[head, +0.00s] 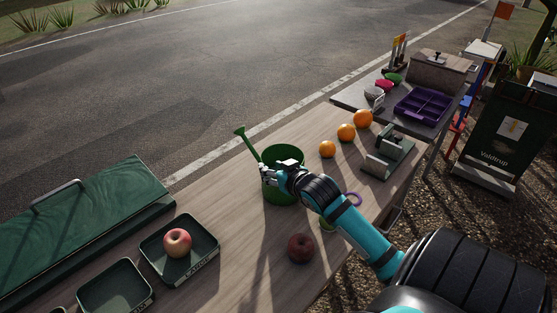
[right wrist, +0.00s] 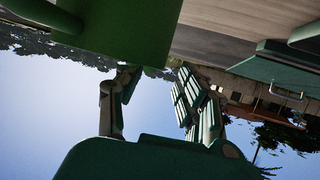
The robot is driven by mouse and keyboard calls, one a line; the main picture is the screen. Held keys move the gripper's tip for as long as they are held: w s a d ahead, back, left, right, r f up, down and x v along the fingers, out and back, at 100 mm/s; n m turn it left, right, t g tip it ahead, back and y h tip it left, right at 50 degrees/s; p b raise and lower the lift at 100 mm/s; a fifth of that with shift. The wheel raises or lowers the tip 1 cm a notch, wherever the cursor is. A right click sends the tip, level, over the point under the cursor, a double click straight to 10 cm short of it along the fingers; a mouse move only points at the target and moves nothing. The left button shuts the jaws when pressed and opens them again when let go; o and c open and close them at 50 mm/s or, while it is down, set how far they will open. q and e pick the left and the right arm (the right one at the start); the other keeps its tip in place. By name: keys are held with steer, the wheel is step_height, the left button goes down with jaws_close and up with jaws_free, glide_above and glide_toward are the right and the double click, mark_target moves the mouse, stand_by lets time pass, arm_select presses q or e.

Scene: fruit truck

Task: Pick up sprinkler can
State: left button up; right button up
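The green sprinkler can (head: 284,155) stands upright on the wooden table in the head view, its spout (head: 245,141) pointing up and to the left. My right gripper (head: 268,174) is at the near side of the can, in front of its body and hiding part of it. In the right wrist view, the can's green body (right wrist: 120,30) fills the upper left, close to the fingertips. The two fingers of the right gripper (right wrist: 155,80) stand apart with sky visible between them. Whether they touch the can is unclear. My left gripper is not in view.
A dark red apple (head: 300,247) lies nearer on the table (head: 235,225). A tray (head: 206,260) holding another apple (head: 177,242) is at left. Oranges (head: 346,132) and a green scale-like device (head: 383,158) are at right.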

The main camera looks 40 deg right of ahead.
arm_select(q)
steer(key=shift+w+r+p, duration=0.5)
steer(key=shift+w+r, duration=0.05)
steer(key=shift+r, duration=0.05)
arm_select(e)
steer(key=x, duration=0.6)
steer(key=shift+r, duration=0.1)
steer(key=shift+c, duration=0.2)
jaws_close()
